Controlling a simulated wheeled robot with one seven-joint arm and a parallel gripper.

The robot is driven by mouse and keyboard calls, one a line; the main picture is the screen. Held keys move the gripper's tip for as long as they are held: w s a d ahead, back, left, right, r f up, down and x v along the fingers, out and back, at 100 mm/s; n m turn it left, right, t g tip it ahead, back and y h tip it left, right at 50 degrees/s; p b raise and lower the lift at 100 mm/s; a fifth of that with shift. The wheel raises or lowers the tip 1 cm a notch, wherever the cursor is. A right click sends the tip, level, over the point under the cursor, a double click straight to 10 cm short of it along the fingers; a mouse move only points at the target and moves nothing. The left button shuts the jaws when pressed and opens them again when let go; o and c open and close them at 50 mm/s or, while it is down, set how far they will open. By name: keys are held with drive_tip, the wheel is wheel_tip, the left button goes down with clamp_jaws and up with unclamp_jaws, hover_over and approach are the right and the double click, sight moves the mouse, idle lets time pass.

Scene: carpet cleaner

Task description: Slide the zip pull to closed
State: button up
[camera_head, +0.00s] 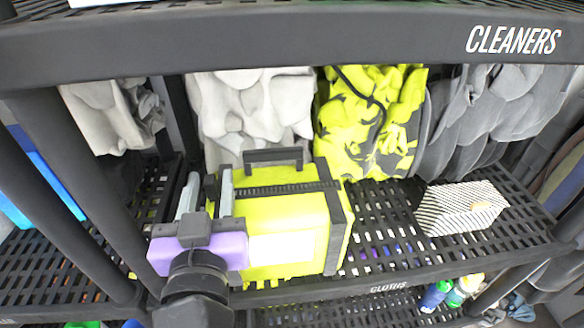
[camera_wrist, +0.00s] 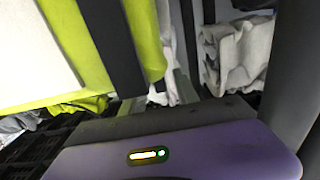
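A bright yellow case (camera_head: 285,215) with black straps, a black top handle and a pale front panel stands on the middle shelf. A dark toothed zip (camera_head: 270,189) runs across its top. I cannot make out the zip pull; the left end of the zip is near my gripper and partly covered. My gripper (camera_head: 206,183) has a purple body and two grey fingers standing apart at the case's left side. A dark piece shows between them, and I cannot tell whether they touch it. In the wrist view the case (camera_wrist: 60,40) fills the upper left, close to my gripper.
The slatted black shelf (camera_head: 385,225) has free room right of the case. A striped box (camera_head: 460,208) sits further right. Grey and yellow-black cloths (camera_head: 365,115) hang behind. The upper shelf edge (camera_head: 300,45) crosses overhead, and a dark post stands at left.

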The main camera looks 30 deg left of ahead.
drive_tip(key=v, duration=0.8)
idle(0.4)
drive_tip(key=shift+d, duration=0.1)
idle(0.4)
wheel_tip(320, 180, up, 3)
drive_tip(key=s+a+n+y, duration=0.2)
drive_tip(key=s+n+y, duration=0.1)
drive_tip(key=y, duration=0.1)
drive_tip(key=d+f+m+t+h, duration=0.15)
drive_tip(key=d+f, duration=0.35)
drive_tip(key=d, duration=0.5)
drive_tip(key=d+f+m+h, duration=0.1)
drive_tip(key=d+f+h, duration=0.1)
drive_tip(key=d+f, duration=0.5)
drive_tip(key=d+f+m+t+h, duration=0.1)
drive_tip(key=d+f+m+h, duration=0.15)
drive_tip(key=d, duration=0.95)
drive_tip(key=s+d+f+m+g+h, duration=0.1)
drive_tip(key=s+d+f+m+h, duration=0.1)
drive_tip(key=s+d, duration=0.4)
drive_tip(key=s+d+f+m+g+h, duration=0.1)
drive_tip(key=s+d+f+m+h, duration=0.1)
drive_tip(key=s+d+f+h, duration=0.3)
drive_tip(key=s+d+h, duration=0.1)
drive_tip(key=d, duration=0.3)
drive_tip(key=shift+s+d+m+g, duration=0.25)
drive_tip(key=shift+d+m+g, duration=0.1)
drive_tip(key=shift+m, duration=0.05)
drive_tip(key=shift+f, duration=0.1)
idle(0.8)
